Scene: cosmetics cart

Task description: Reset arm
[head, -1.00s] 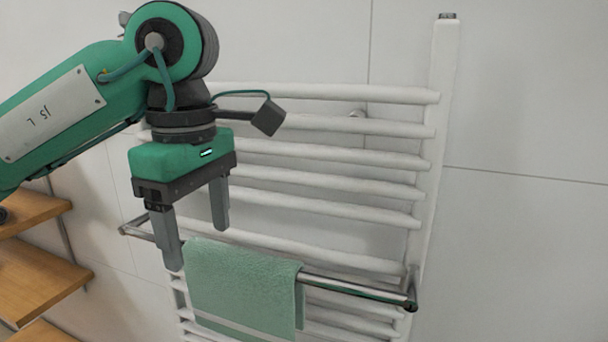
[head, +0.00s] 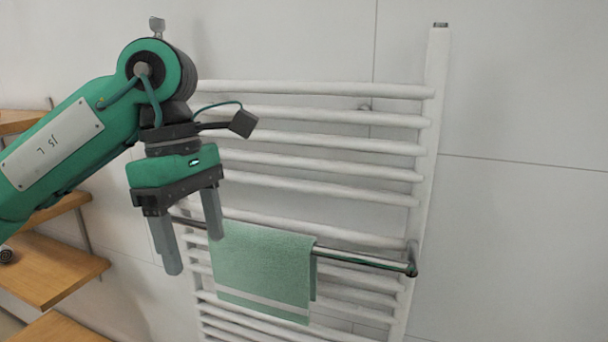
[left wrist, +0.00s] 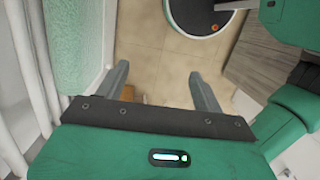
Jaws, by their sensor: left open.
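My left gripper (head: 192,243) is open and empty, with its fingers pointing down. In the head view it is just left of a green towel (head: 262,268), and one finger overlaps the towel's left edge in the picture. The towel also shows there at the upper left (left wrist: 78,40), apart from the fingers. It hangs over a metal bar (head: 365,260). My right gripper is not in view.
A white towel radiator (head: 310,142) stands against the tiled wall behind the bar. Wooden shelves (head: 60,268) are at the left. The wrist view shows tan floor (left wrist: 160,60) and a grey wood-grained surface (left wrist: 265,62) at the right.

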